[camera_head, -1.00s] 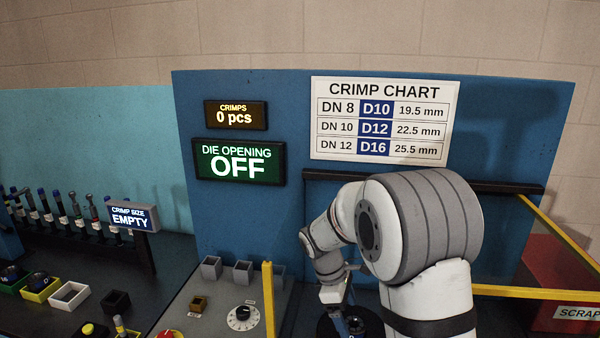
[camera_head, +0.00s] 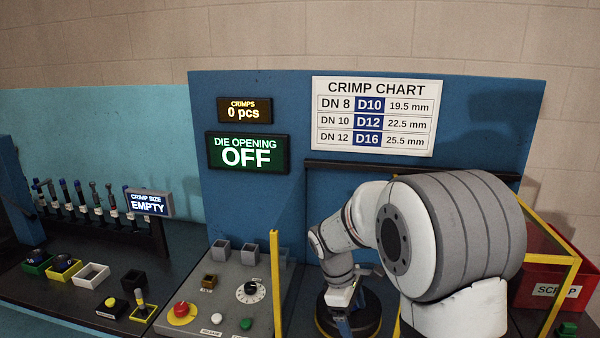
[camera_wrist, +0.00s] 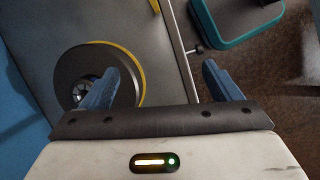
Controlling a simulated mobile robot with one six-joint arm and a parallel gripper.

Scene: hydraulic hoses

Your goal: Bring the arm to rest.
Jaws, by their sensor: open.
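My gripper (camera_wrist: 162,88) is open in the wrist view, its two blue fingers apart with nothing between them. Below it are a round black part with a yellow rim (camera_wrist: 128,60), at the left, and a grey surface edge. In the head view my white and grey arm is bent in front of the blue crimp machine panel (camera_head: 250,190).
A red scrap bin (camera_head: 540,275) and a yellow frame (camera_head: 572,290) stand to the right. The grey control panel (camera_head: 225,300) with a red button and dial lies left of the arm. Displays read "0 pcs", "OFF" (camera_head: 247,153) and "EMPTY" (camera_head: 150,203). Tools stand in a rack (camera_head: 95,215).

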